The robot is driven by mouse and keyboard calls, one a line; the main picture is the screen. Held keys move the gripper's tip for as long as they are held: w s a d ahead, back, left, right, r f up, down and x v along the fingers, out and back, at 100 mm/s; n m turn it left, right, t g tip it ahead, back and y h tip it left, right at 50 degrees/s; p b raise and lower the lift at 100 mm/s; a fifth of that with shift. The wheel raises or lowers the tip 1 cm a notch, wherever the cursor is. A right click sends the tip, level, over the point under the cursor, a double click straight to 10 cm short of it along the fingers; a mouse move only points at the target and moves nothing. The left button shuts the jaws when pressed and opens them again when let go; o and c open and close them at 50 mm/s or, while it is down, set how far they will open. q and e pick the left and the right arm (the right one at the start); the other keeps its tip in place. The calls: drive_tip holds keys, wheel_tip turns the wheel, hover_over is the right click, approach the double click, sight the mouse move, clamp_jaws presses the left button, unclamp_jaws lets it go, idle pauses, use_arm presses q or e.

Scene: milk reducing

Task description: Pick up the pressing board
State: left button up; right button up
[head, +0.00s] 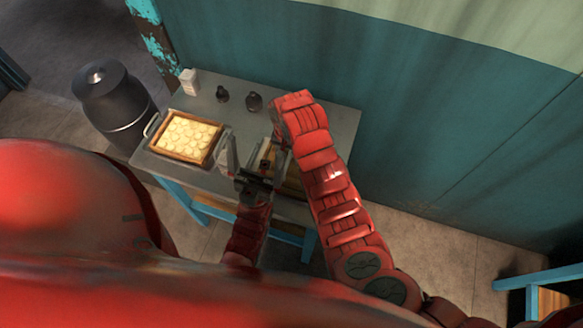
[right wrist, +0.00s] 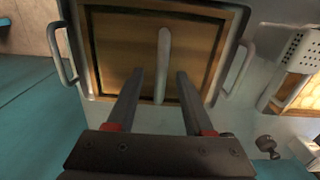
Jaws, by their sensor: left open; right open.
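The pressing board (right wrist: 115,48) is a flat brown wooden board with a pale upright bar handle (right wrist: 164,50). In the right wrist view it sits inside a grey metal tray (right wrist: 76,40) with side loops. My right gripper (right wrist: 160,74) is open, its two fingers on either side of the handle in the picture; I see no contact. In the head view the board (head: 292,183) is mostly hidden by my right arm. My left gripper (head: 250,153) is open, over the table left of the board; its fingers look empty.
A tray of pale pieces (head: 187,138) lies on the left of the grey table (head: 338,120). A white carton (head: 188,81) and two dark weights (head: 254,102) stand at the back. A dark canister (head: 112,103) stands left of the table. The teal wall (head: 440,130) is behind.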

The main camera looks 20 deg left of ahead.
drive_tip(key=shift+f, duration=1.15)
clamp_jaws()
idle(0.5)
